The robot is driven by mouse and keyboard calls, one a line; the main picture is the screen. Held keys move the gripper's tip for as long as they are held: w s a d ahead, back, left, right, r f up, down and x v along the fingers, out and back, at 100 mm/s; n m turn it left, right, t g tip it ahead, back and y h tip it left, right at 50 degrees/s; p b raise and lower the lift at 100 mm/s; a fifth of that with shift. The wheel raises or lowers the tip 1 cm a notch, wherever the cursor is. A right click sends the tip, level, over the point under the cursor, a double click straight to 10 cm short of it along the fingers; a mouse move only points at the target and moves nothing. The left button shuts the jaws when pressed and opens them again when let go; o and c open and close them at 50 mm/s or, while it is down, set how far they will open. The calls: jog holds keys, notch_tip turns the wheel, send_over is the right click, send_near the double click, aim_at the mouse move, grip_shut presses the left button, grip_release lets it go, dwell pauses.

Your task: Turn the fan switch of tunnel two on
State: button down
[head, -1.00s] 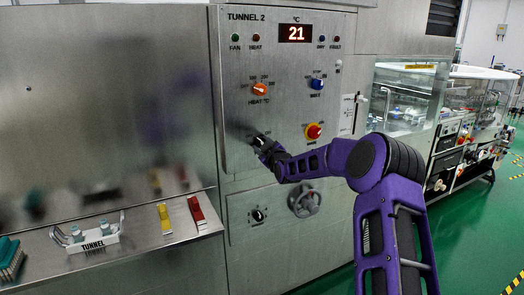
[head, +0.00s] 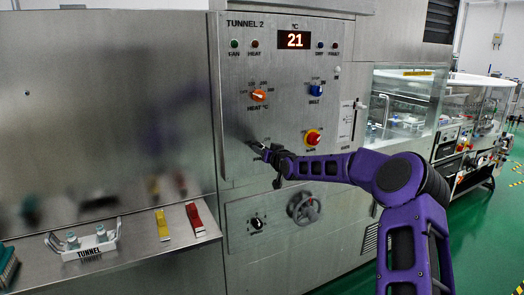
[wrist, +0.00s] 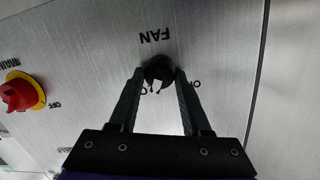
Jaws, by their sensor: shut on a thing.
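The fan switch (wrist: 158,70) is a small black knob on the steel panel, below an upside-down FAN label in the wrist view. My gripper (wrist: 159,78) has its two dark fingers closed on either side of the knob. Position letters beside the knob are partly hidden by the fingers, and I cannot tell which way the knob points. In the head view my gripper (head: 262,149) is at the lower left of the TUNNEL 2 panel (head: 290,70) and hides the switch. The green FAN lamp (head: 235,44) sits at the panel's top left; I cannot tell whether it is lit.
An orange heat knob (head: 259,96), a blue belt knob (head: 317,90) and a red-yellow main switch (head: 312,138) share the panel; the main switch also shows in the wrist view (wrist: 22,92). A vertical handle (head: 217,100) runs left of my gripper. A handwheel (head: 304,208) is below.

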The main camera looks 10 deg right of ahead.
jog(key=shift+d+m+y, duration=0.1)
jog(key=shift+m+y, duration=0.2)
jog(key=shift+m, duration=1.2)
jog(key=shift+c, duration=1.8)
grip_release()
jog(key=shift+s, duration=0.1)
jog(key=v, duration=1.7)
jog(key=shift+r, duration=0.25)
